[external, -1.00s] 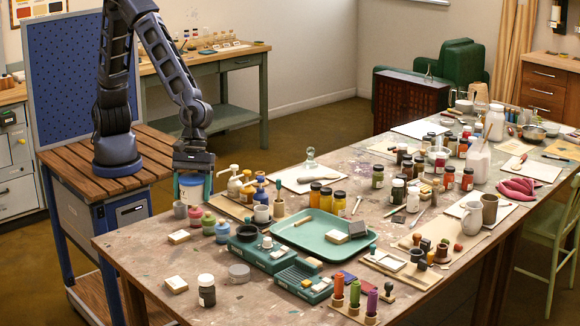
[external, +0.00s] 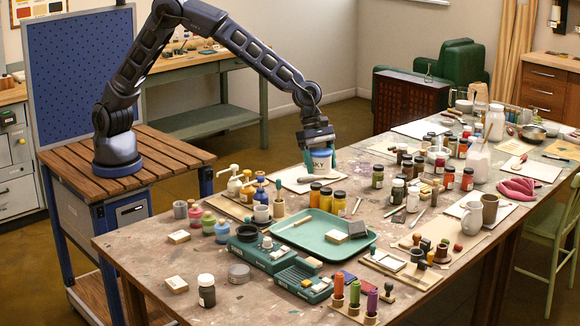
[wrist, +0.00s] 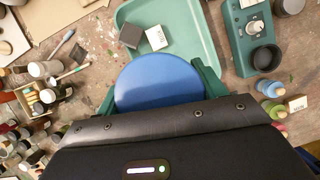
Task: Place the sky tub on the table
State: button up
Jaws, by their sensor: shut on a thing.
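The sky tub (external: 320,165) is a white tub with a dark "SKY" label, upright in my gripper (external: 320,156) in the external view. Its round blue lid (wrist: 160,82) faces the camera in the wrist view. The teal fingers of my gripper (wrist: 158,92) are shut on it from both sides. The tub is at the far long side of the paint-stained table (external: 140,246), by a white board (external: 293,181). I cannot tell whether its base touches anything.
A green tray (external: 290,232) lies nearer the camera. Yellow, orange and dark jars (external: 326,199) stand close in front of the tub. Pump bottles (external: 234,183) stand to the left. The table's front left corner has bare patches.

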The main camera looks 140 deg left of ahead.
jog(key=s+a+n+y, duration=0.1)
jog(key=s+a+n, duration=0.15)
jog(key=a, duration=1.35)
jog(key=n+g+y, duration=0.1)
jog(key=n+y, duration=0.2)
jog(key=n, duration=0.5)
send_over(372, 172)
jog(key=s+d, duration=0.1)
jog(key=f, duration=0.1)
jog(key=shift+m, duration=0.25)
notch_tip(372, 172, down, 19)
jog(key=shift+d+f, duration=0.1)
jog(key=shift+f, duration=0.05)
jog(key=shift+f, duration=0.15)
jog(key=o, duration=1.2)
jog(key=v, duration=1.2)
